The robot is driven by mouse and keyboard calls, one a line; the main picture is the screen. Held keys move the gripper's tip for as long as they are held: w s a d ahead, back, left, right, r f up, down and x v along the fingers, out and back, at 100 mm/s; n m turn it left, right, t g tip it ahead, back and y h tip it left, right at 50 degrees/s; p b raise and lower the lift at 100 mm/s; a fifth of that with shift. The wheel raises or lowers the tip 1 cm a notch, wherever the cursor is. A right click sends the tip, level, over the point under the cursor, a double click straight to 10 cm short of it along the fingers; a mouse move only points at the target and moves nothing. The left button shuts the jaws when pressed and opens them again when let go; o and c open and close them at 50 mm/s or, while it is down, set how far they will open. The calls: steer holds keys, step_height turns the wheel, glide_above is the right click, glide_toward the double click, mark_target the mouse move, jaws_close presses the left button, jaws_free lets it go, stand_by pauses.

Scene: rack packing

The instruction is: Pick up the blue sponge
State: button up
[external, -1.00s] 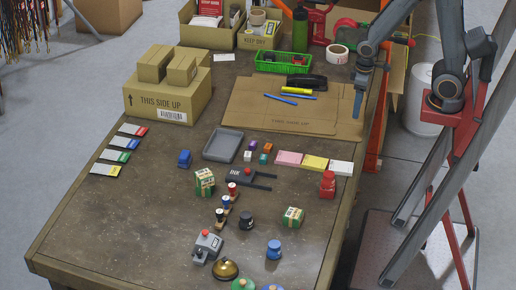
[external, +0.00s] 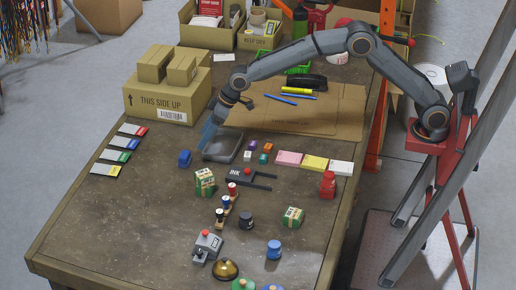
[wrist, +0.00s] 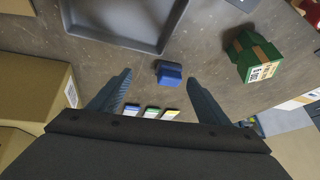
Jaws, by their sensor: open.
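The blue sponge (external: 185,158) is a small blue block lying on the table, left of the grey tray (external: 222,159) in the external view. In the wrist view the sponge (wrist: 169,73) lies ahead of and between my fingers, apart from both. My gripper (external: 207,138) is above the table near the sponge and the tray's left edge. In the wrist view my gripper (wrist: 160,92) is open and empty, its two fingers spread wide.
A green-and-white box (external: 204,182) stands in front of the tray; it also shows in the wrist view (wrist: 254,53). Cardboard boxes (external: 160,101) are stacked behind the sponge. Coloured cards (external: 118,143) lie to the left. The table's front left is clear.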

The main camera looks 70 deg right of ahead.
mark_target(188, 153)
steer(key=shift+w+a+f, duration=0.75)
steer(key=shift+w+f, duration=0.15)
steer(key=shift+f, duration=0.15)
steer(key=shift+w+a+f, duration=0.8)
steer(key=shift+w+f, duration=0.15)
steer(key=shift+f, duration=0.1)
steer(key=shift+w+a+f, duration=0.75)
steer(key=shift+w+f, duration=0.15)
steer(key=shift+f, duration=0.15)
steer(key=c, duration=1.1)
